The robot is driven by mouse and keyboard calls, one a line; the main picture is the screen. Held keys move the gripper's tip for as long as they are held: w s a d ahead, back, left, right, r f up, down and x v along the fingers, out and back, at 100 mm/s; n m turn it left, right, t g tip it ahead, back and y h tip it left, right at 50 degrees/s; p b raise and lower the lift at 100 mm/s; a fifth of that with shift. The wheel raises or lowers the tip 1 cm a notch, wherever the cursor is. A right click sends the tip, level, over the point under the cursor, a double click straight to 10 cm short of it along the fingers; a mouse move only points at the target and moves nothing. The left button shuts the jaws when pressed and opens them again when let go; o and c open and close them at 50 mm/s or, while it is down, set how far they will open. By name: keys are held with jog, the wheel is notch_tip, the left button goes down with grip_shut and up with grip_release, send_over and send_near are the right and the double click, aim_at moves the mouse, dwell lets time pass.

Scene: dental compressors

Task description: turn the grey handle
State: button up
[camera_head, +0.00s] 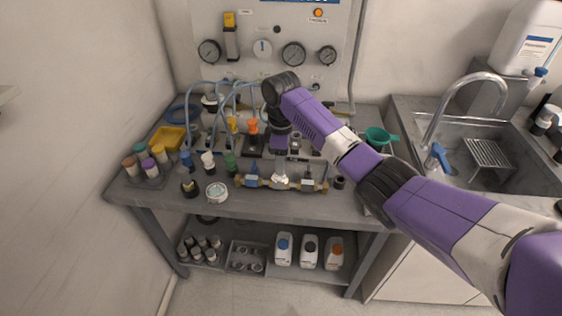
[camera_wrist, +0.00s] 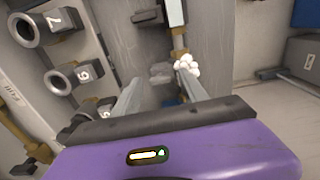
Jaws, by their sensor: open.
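My gripper (camera_head: 280,177) reaches down over the brass pipe (camera_head: 250,182) at the front of the bench. In the wrist view my gripper (camera_wrist: 159,86) is open, with its two fingers apart. A blurred grey piece shows beyond the gap between the fingers; I cannot tell for sure that it is the grey handle. A white lobed knob (camera_wrist: 187,63) on a brass fitting is beside the right finger. No grip on any handle shows.
Bottles with coloured caps and a round white-faced gauge (camera_head: 217,192) stand left of the pipe. Blue hoses and an orange-topped part (camera_head: 252,127) are behind. In the wrist view, numbered ports (camera_wrist: 62,78) line the left.

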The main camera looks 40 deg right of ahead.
jog(key=shift+c, duration=0.2)
grip_shut()
jog(key=shift+a+r+m+p, duration=0.1)
jog(key=shift+r+m+p, duration=0.05)
jog(key=shift+m+p, duration=0.3)
jog(key=m+p, duration=0.2)
jog(key=p, duration=0.1)
jog(key=shift+r+m, duration=0.1)
jog(key=shift+m, duration=0.25)
jog(key=m+p, duration=0.4)
jog(key=m, duration=0.1)
jog(key=m+p, duration=0.1)
jog(key=m, duration=0.4)
jog(key=shift+w+p, duration=0.1)
jog(key=shift+p, duration=0.25)
jog(key=shift+m+p, duration=0.45)
jog(key=shift+m, duration=1.75)
